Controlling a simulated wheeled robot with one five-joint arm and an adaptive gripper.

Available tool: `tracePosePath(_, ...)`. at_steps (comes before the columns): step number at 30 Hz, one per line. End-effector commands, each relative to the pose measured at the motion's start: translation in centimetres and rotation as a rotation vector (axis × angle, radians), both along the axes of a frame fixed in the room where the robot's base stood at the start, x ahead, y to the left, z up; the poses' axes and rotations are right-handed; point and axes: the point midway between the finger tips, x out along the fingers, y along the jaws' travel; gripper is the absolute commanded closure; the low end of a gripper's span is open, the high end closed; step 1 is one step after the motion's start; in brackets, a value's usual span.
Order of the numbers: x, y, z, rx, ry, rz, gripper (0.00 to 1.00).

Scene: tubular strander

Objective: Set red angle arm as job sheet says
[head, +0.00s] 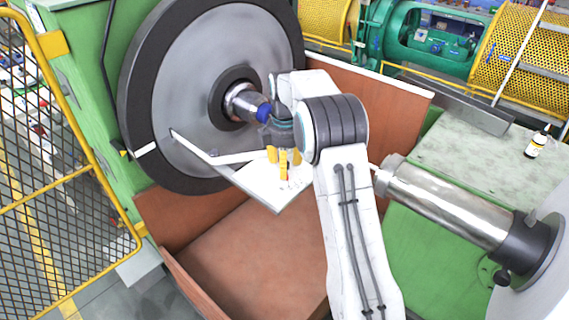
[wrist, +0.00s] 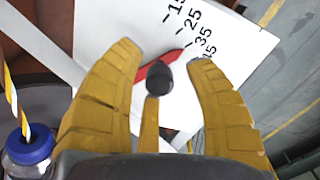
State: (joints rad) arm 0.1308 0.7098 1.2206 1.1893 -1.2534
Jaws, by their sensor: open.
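The red angle arm (wrist: 173,57) lies over a white plate (wrist: 101,22) with a printed scale. In the wrist view its tip lies close to the tick by 35. The numbers 15 and 25 also show; the lowest is partly hidden by a finger. A dark round knob (wrist: 160,77) stands by the red arm. My gripper (wrist: 165,58) is open, its yellow fingers on either side of the knob; I cannot tell whether they touch it. In the head view my gripper (head: 284,163) points down over the white plate (head: 262,190). I cannot make out a job sheet.
A large grey disc (head: 185,85) with a dark rim stands behind the plate. Brown panels (head: 385,105) surround the plate. A yellow mesh fence (head: 60,200) is at left. A blue-capped object (wrist: 28,146) shows at the wrist view's lower left. A bottle (head: 537,143) stands on the right bench.

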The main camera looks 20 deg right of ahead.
Motion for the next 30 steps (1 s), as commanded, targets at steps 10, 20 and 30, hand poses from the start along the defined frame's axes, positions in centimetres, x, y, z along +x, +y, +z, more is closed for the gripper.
tracePosePath(10, 0.0, 0.0, 2.9, -0.001, -0.005, 0.0, 0.52)
tracePosePath(20, -0.1, 0.0, 8.5, 0.0, -0.005, 0.0, 0.52)
tracePosePath(30, -0.2, 0.0, 11.3, 0.0, -0.001, 0.0, 0.52)
